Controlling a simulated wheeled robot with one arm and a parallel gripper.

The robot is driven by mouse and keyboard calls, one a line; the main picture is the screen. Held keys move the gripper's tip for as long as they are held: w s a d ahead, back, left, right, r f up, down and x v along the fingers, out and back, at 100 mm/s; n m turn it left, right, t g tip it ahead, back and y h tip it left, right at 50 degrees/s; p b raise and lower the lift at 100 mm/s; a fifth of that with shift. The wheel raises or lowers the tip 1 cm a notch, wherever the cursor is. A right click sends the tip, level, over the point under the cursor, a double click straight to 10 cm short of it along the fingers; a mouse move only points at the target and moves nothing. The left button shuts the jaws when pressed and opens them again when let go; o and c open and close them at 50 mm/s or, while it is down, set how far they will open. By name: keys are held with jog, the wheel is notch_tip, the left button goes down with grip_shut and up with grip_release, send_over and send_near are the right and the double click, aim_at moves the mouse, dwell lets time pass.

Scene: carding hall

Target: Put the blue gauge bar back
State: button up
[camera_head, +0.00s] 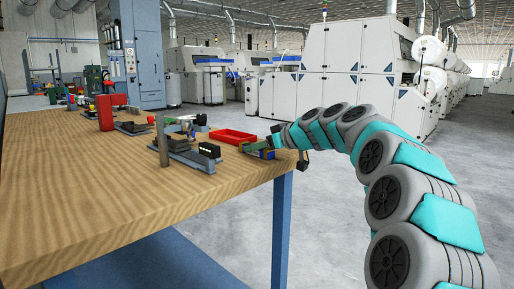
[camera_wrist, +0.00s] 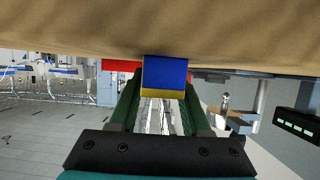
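The blue gauge bar (camera_wrist: 165,74) shows in the wrist view between the tips of my gripper (camera_wrist: 164,88), with a yellow band along its lower edge. The green fingers meet both its sides, so my gripper looks shut on it. The bar's upper end in that view reaches the tabletop; I cannot tell whether it touches. In the head view my gripper (camera_head: 258,148) is low at the right edge of the wooden table (camera_head: 120,190), and the bar is small and hard to make out there.
A red tray (camera_head: 232,136) lies just behind my gripper. A grey fixture with a post (camera_head: 180,150) and a black block (camera_head: 209,150) stand to its left. A red piece (camera_head: 106,112) and other tools stand farther back. The table's near part is clear.

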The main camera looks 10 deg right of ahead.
jog(key=shift+o, duration=1.3)
jog(key=b+v, duration=0.1)
jog(key=v, duration=1.1)
jog(key=shift+f, duration=0.1)
jog(key=shift+d, duration=0.1)
